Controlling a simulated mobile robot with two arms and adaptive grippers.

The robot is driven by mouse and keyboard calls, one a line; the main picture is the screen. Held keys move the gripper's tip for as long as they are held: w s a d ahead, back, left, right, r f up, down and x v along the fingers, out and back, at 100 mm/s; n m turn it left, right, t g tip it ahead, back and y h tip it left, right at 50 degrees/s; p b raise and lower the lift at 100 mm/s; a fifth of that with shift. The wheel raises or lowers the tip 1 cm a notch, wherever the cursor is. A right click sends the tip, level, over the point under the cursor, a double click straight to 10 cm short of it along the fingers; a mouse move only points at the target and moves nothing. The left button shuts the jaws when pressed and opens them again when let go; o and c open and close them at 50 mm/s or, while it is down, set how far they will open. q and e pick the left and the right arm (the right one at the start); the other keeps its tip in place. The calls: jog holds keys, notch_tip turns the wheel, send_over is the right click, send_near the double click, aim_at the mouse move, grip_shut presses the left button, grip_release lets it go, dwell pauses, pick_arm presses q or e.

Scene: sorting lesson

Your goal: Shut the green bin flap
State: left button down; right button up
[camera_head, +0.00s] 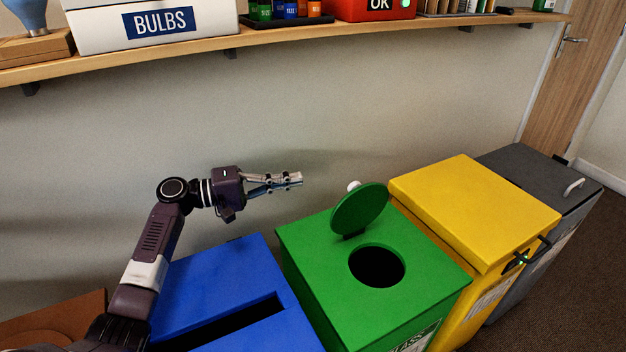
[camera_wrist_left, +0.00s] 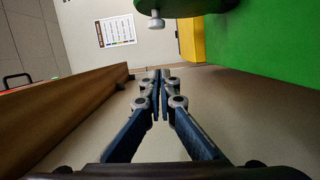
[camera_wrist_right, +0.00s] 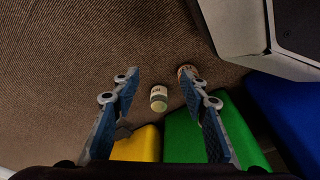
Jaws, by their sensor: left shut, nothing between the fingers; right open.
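The green bin (camera_head: 330,270) stands between a blue bin and a yellow bin. Its round green flap (camera_head: 360,209) is raised and tilted back behind the round dark hole (camera_head: 377,267) in the lid. A small white knob (camera_head: 353,187) sticks out behind the flap; a pale knob (camera_wrist_left: 156,22) also shows in the left wrist view beside green. My left gripper (camera_head: 299,179) is shut and empty, to the left of the flap and apart from it, above the bin's back edge. My right gripper (camera_wrist_right: 157,73) is open over the floor in the right wrist view, with the green bin (camera_wrist_right: 190,140) below it.
The blue bin (camera_head: 215,285) has a slot; the yellow bin (camera_head: 475,205) and grey bin (camera_head: 540,180) stand to the right. A shelf (camera_head: 300,33) with a BULBS box (camera_head: 150,22) runs along the wall above. A small labelled can (camera_wrist_right: 158,99) shows over the carpet.

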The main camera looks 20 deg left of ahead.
aim_at(355, 207)
pick_arm(q)
jog(key=w+d+p, duration=0.1)
jog(key=w+d, duration=0.2)
jog(key=d, duration=0.7)
jog(key=shift+w+d+f, duration=0.15)
jog(key=shift+d, duration=0.1)
pick_arm(e)
jog(key=shift+s+d+f, duration=0.15)
jog(key=shift+s+f, duration=0.7)
jog(key=shift+f, duration=0.1)
jog(key=shift+s+d+f, duration=0.1)
jog(key=shift+s+f, duration=0.75)
jog(key=shift+f, duration=0.05)
pick_arm(q)
jog(key=shift+d, duration=0.1)
